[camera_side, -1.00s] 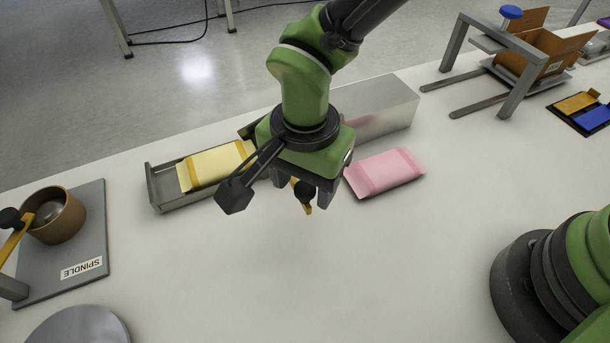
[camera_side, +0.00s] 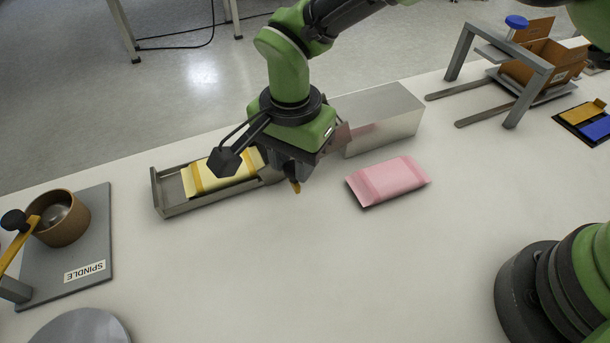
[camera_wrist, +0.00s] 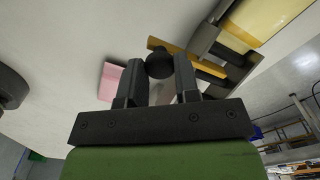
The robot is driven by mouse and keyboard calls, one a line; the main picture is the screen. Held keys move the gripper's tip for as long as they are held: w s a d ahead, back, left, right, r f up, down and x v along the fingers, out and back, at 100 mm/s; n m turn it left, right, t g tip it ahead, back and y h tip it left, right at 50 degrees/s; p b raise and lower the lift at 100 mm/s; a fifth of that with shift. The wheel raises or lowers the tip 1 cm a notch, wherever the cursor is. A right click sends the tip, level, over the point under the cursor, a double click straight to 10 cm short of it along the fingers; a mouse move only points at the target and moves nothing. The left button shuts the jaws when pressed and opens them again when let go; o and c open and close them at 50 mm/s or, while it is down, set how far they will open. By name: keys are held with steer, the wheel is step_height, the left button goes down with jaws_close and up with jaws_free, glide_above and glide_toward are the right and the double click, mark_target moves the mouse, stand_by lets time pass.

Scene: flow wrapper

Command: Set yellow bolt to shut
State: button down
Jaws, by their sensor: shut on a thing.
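My gripper (camera_wrist: 160,78) is shut on the round black knob (camera_wrist: 159,62) of the yellow bolt, with the knob between its two fingers in the wrist view. The yellow bolt (camera_wrist: 203,64) is a flat bar running to the right beneath the knob, beside dark metal parts. In the side view my gripper (camera_side: 287,176) hangs at the front right end of the metal trough, and only a small yellow tip (camera_side: 296,188) shows below it. My gripper hides most of the bolt there, so I cannot tell how far it is slid or turned.
A yellow packet (camera_side: 222,176) lies in the metal trough (camera_side: 180,207). A metal box (camera_side: 385,120) stands behind right, and a pink packet (camera_side: 388,180) lies in front of it. A spindle plate (camera_side: 50,250) is at the left.

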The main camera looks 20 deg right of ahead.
steer(key=shift+w, duration=1.85)
steer(key=c, duration=0.8)
jaws_free()
step_height(320, 180, up, 10)
